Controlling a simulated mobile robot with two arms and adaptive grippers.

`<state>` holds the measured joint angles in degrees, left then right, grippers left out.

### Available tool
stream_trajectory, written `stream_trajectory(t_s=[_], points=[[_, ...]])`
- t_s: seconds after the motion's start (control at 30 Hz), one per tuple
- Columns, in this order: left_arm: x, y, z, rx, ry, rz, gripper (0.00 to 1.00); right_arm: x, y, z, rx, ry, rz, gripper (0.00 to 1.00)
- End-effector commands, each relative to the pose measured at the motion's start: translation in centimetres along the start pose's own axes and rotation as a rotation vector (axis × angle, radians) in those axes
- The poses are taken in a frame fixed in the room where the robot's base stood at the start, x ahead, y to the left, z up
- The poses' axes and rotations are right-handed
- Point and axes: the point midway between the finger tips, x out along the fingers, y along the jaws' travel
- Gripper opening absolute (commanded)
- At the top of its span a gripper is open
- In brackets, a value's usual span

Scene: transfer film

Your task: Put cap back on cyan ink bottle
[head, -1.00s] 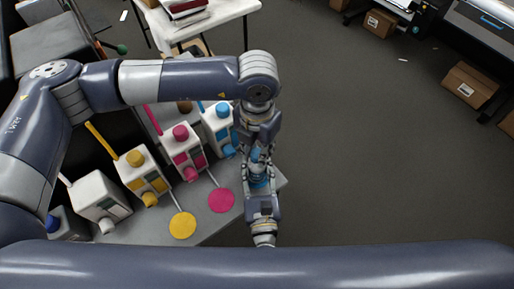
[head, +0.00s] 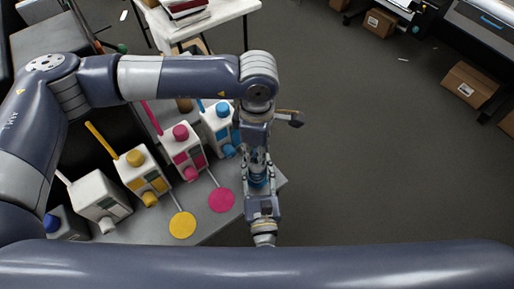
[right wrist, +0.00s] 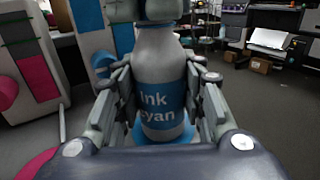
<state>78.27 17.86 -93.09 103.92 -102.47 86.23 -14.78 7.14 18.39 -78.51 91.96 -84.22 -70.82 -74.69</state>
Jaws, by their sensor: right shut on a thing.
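The cyan ink bottle (right wrist: 160,85), grey with a blue label reading "Ink cyan", stands upright between the fingers of my right gripper (right wrist: 158,100) in the right wrist view. The bottle also shows as a small blue patch (head: 258,181) in the head view. My right gripper is shut on its body. My left gripper (head: 256,155) points down directly over the bottle's top. Its fingers cover the neck in the right wrist view (right wrist: 155,10). The cap is hidden, and I cannot tell whether the left fingers are closed on it.
Ink tanks with magenta (head: 181,148), yellow (head: 142,172) and cyan (head: 217,125) caps stand left of the bottle. Yellow (head: 182,226) and magenta (head: 221,200) discs lie on the grey table (head: 215,228). Open floor lies to the right.

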Motion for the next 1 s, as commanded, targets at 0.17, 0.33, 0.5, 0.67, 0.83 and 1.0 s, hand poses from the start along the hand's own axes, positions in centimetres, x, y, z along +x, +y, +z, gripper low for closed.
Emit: stream_trajectory(t_s=[0.17, 0.33, 0.5, 0.67, 0.83, 1.0], points=[[0.0, 0.0, 0.0, 0.029, 0.000, 0.001, 0.00, 0.0, 0.0, -0.1, -0.001, 0.001, 0.000, 0.00], [0.0, 0.0, 0.0, 0.027, 0.000, 0.000, 0.47, 0.0, 0.0, 0.0, -0.001, 0.001, 0.000, 0.00], [0.0, 0.0, 0.0, 0.026, 0.000, 0.000, 0.47, 0.0, 0.0, -0.1, -0.001, 0.001, 0.000, 0.00], [-0.3, 0.1, 0.0, 0.025, 0.000, 0.001, 0.47, 0.0, 0.0, 0.0, -0.001, 0.001, 0.000, 0.00], [-2.6, 0.2, 0.0, 0.024, -0.001, 0.004, 0.47, 0.0, 0.0, 0.0, -0.001, 0.001, 0.000, 0.00], [-6.3, 0.1, 0.0, 0.026, -0.001, 0.005, 0.47, 0.0, 0.0, -0.1, -0.001, 0.001, 0.000, 0.00]])
